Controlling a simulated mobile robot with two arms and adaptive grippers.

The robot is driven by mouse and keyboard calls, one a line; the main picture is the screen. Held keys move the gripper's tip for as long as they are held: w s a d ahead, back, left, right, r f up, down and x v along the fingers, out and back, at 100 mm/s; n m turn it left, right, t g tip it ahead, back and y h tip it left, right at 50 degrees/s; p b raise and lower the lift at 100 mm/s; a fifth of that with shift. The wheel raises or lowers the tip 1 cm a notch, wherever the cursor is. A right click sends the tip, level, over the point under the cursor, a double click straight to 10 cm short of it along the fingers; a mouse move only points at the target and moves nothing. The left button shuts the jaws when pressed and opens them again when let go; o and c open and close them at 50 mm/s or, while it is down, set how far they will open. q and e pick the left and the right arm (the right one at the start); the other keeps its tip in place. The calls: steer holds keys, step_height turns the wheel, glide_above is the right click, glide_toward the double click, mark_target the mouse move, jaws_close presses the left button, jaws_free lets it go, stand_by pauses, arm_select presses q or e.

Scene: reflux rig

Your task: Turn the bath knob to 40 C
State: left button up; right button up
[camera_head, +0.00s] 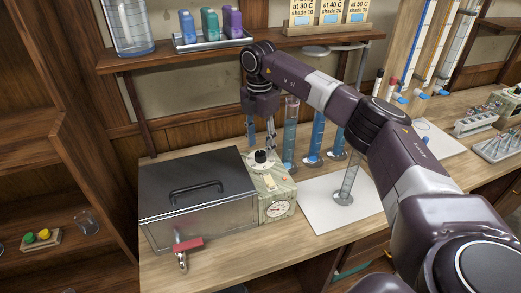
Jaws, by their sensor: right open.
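The bath (198,195) is a metal box with a dark lid and a black handle, standing on the wooden bench. Its control unit (275,190) is a pale green box at its right side, with a round dial (277,210) on the front. The bath knob (261,157) is black and sits on a light disc on top of the unit. My right gripper (261,143) points down just above the knob, with its fingers open. Whether the fingers touch the knob I cannot tell. The left gripper is not in view.
Several glass cylinders with blue liquid (290,135) stand right behind the gripper. A red-handled tap (187,244) juts from the bath's front. A shelf (180,55) above holds bottles and temperature cards (331,12).

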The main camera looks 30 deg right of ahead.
mark_target(260, 153)
step_height(260, 153, up, 9)
stand_by(0.7)
